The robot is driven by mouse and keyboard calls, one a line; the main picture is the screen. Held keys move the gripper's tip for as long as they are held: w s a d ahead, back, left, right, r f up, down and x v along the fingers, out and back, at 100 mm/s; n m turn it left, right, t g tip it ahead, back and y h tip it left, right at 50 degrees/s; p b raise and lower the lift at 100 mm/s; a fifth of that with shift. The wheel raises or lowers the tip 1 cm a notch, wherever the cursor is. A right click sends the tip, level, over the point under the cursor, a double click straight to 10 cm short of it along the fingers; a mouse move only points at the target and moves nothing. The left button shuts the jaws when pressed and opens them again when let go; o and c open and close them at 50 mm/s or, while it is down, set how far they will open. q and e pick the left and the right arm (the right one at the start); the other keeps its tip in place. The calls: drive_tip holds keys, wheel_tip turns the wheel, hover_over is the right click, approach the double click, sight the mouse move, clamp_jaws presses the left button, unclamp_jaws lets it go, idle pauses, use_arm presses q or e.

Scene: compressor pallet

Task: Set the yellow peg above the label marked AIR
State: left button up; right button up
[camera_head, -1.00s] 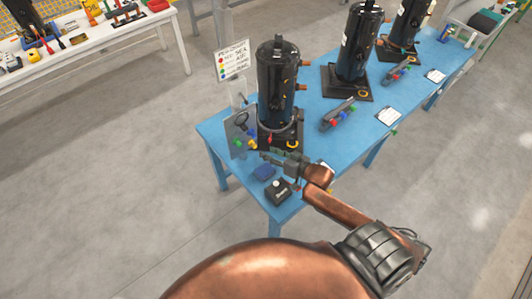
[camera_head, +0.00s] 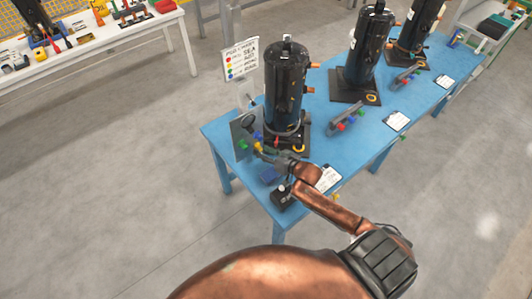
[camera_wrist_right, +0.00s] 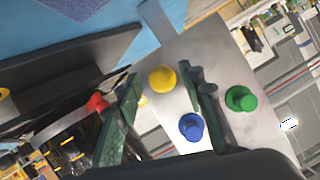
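The yellow peg (camera_head: 258,146) stands on the grey metal panel (camera_head: 238,128) at the near left corner of the blue table. In the right wrist view the yellow peg (camera_wrist_right: 162,79) sits between the tips of my right gripper (camera_wrist_right: 162,76), whose fingers are apart; no clear contact shows. In the head view my right gripper (camera_head: 266,153) is right beside the panel. A blue peg (camera_wrist_right: 191,127) and a green peg (camera_wrist_right: 241,98) are also on the panel. A sign (camera_head: 241,59) with coloured dots stands behind; I cannot read an AIR label. My left gripper is out of view.
A black compressor (camera_head: 285,85) stands close behind my right gripper, with a red part (camera_wrist_right: 96,102) near one finger. More compressors stand farther right.

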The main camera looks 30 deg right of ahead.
drive_tip(key=shift+c, duration=0.5)
clamp_jaws()
idle(0.5)
